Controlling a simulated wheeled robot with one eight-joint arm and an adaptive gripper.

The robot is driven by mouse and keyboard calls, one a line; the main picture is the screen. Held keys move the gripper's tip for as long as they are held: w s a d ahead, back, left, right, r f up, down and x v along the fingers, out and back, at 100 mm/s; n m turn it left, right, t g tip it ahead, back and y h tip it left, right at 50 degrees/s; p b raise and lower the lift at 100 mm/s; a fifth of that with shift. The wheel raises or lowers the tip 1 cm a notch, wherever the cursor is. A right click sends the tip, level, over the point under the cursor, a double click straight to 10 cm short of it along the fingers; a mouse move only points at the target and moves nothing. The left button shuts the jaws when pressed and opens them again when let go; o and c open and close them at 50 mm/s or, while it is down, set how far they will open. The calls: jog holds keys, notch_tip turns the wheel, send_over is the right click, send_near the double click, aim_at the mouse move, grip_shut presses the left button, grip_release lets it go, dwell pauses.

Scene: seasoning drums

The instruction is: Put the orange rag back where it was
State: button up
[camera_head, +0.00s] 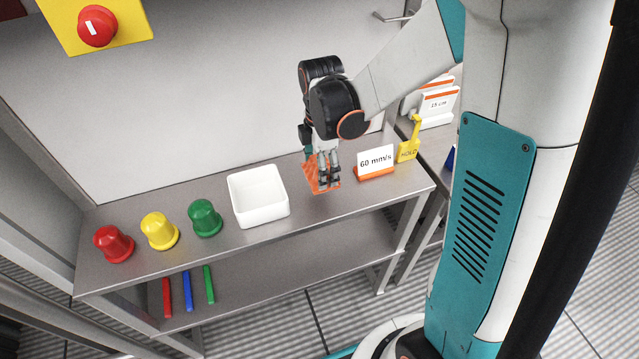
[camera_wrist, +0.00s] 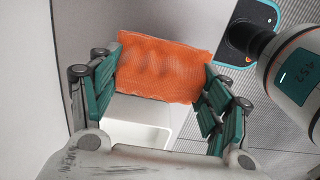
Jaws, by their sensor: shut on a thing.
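The orange rag (camera_head: 312,172) is at my gripper (camera_head: 328,183), over the right half of the steel shelf top. In the wrist view the rag (camera_wrist: 165,68) spans between the two fingers of my gripper (camera_wrist: 160,95), with a finger at each side edge. My gripper is shut on it. I cannot tell whether the rag's lower edge touches the shelf. Part of the rag is hidden behind the fingers in the head view.
A white open bin (camera_head: 258,212) stands left of the rag. Green (camera_head: 205,217), yellow (camera_head: 159,231) and red (camera_head: 113,243) domed pieces stand further left. A "60 mm/s" sign (camera_head: 375,162) and a yellow "HOLD" tag (camera_head: 409,148) stand close on the right.

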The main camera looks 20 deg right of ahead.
notch_tip(320, 180, down, 7)
jog(key=shift+r+b, duration=0.2)
jog(key=shift+b, duration=0.65)
jog(key=shift+r, duration=0.1)
jog(key=o, duration=0.9)
jog(key=shift+o, duration=0.2)
